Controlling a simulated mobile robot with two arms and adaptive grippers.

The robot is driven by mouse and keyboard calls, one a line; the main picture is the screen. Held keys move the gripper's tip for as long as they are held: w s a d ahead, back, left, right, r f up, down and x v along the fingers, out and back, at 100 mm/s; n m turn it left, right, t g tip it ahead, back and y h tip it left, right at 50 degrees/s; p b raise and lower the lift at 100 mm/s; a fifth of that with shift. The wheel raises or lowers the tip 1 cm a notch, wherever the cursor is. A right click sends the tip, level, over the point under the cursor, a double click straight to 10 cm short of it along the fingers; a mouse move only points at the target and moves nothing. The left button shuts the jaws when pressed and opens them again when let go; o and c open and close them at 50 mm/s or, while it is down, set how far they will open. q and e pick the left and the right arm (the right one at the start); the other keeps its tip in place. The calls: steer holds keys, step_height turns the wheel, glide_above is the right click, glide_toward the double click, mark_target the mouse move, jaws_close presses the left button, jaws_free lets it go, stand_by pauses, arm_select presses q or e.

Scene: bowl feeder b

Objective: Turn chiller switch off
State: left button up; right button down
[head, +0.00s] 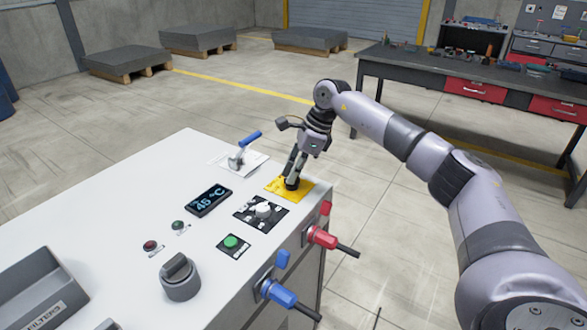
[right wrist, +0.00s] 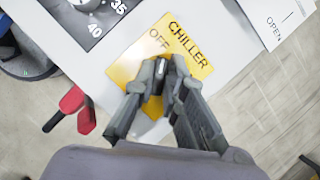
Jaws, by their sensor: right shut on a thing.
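The chiller switch sits on a yellow plate (head: 300,189) near the right edge of the white console top. In the right wrist view the plate (right wrist: 184,58) reads "CHILLER" and "OFF". My right gripper (head: 292,182) points down at the plate with its fingers shut around the switch's small dark knob (right wrist: 158,86). The fingers hide most of the knob and part of the plate, so I cannot tell which way the switch is set. My left gripper is not in view.
The white console (head: 130,200) carries a temperature dial (head: 263,210), a display (head: 208,201) reading 45 °C, a green button (head: 232,243) and a blue-handled lever (head: 245,142). Red (head: 325,238) and blue (head: 283,295) valve handles jut from its side. A workbench (head: 430,68) stands behind.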

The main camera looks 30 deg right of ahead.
steer(key=shift+a+f+n+g, duration=0.15)
steer(key=shift+n+g, duration=0.25)
steer(key=shift+n, duration=0.4)
steer(key=shift+s+f, duration=0.1)
steer(key=c, duration=1.7)
jaws_free()
steer(key=shift+o, duration=0.3)
steer(key=shift+r, duration=0.25)
steer(key=v, duration=1.1)
steer(key=shift+d+r, duration=0.25)
steer(key=shift+d, duration=0.1)
steer(key=shift+f, duration=0.1)
